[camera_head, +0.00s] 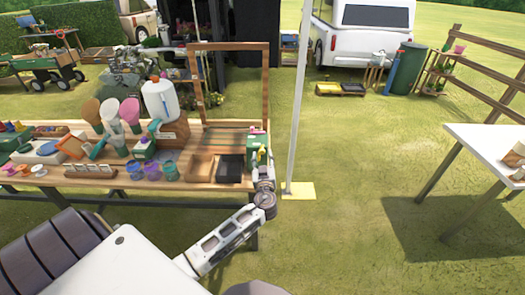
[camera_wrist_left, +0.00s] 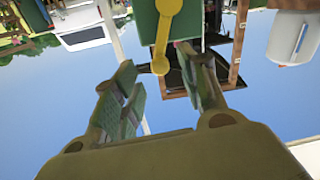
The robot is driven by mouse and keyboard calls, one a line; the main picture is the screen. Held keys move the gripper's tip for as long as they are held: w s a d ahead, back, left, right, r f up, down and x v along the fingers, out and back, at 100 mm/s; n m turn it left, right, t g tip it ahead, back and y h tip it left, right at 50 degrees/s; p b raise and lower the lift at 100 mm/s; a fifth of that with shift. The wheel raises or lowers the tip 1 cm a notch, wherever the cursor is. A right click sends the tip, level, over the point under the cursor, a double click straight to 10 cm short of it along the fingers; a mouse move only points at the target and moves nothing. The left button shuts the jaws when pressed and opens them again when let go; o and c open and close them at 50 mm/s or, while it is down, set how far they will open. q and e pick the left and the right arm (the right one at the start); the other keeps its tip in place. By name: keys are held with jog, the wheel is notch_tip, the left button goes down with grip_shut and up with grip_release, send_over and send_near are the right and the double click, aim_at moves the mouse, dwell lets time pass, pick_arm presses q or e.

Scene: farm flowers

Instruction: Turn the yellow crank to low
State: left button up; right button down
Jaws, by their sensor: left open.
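The yellow crank (camera_wrist_left: 162,30) shows at the top of the left wrist view, its round knob end pointing down the picture. It is mounted on a green box (camera_wrist_left: 143,22). In the head view the green box (camera_head: 255,143) stands at the right end of the wooden table, and the crank (camera_head: 262,152) is a small yellow spot on it. My left gripper (camera_head: 264,172) is just in front of the box. In the wrist view its fingers (camera_wrist_left: 160,82) are spread, with the knob in the gap between them. I cannot tell any contact. No low mark is readable.
A black tray (camera_head: 232,168) and a wooden tray (camera_head: 200,167) lie left of the box. A wooden frame (camera_head: 266,75) rises behind it. A grey pole (camera_head: 298,100) stands on a yellow base to the right. Grass right of the pole is open up to a white table (camera_head: 485,140).

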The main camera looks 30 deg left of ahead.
aim_at(263, 153)
pick_arm(q)
jog(key=shift+p+x, duration=0.6)
jog(key=shift+x, duration=1.95)
jog(key=shift+c, duration=0.3)
grip_shut()
